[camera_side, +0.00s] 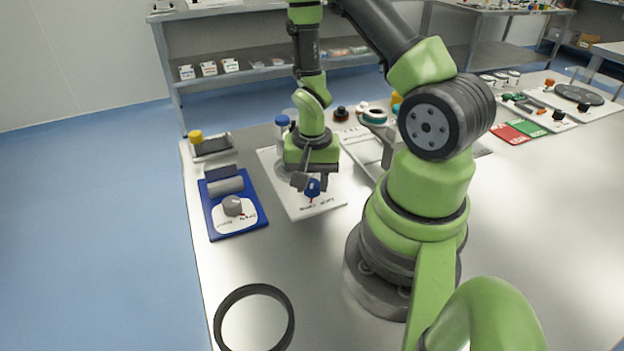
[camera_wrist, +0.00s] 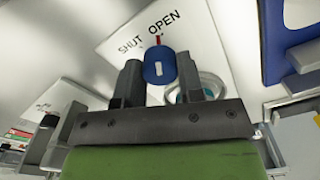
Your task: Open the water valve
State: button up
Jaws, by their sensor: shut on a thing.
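The water valve's blue knob (camera_side: 313,187) stands on a white board (camera_side: 297,211) with printed words near its front edge. In the wrist view the blue knob (camera_wrist: 159,66) sits between my two dark fingers, with a white mark on its face. The board (camera_wrist: 115,45) there reads SHUT on the left and OPEN on the right. A short red mark above the knob lies by the start of OPEN. My gripper (camera_wrist: 160,75) is shut on the knob; it points down over the board in the side view (camera_side: 310,183). The fingers hide the knob's sides.
A blue panel (camera_side: 216,230) with a grey knob (camera_side: 233,206) lies left of the board. A blue-capped container (camera_side: 282,121) stands behind my gripper. A dark ring (camera_side: 219,318) lies at the table's front. The metal table between ring and board is clear.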

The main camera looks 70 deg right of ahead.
aim_at(312, 183)
jog(key=shift+m, duration=1.1)
jog(key=o, duration=0.9)
jog(key=shift+r, duration=0.15)
notch_tip(312, 183, up, 10)
jog(key=shift+f, duration=0.15)
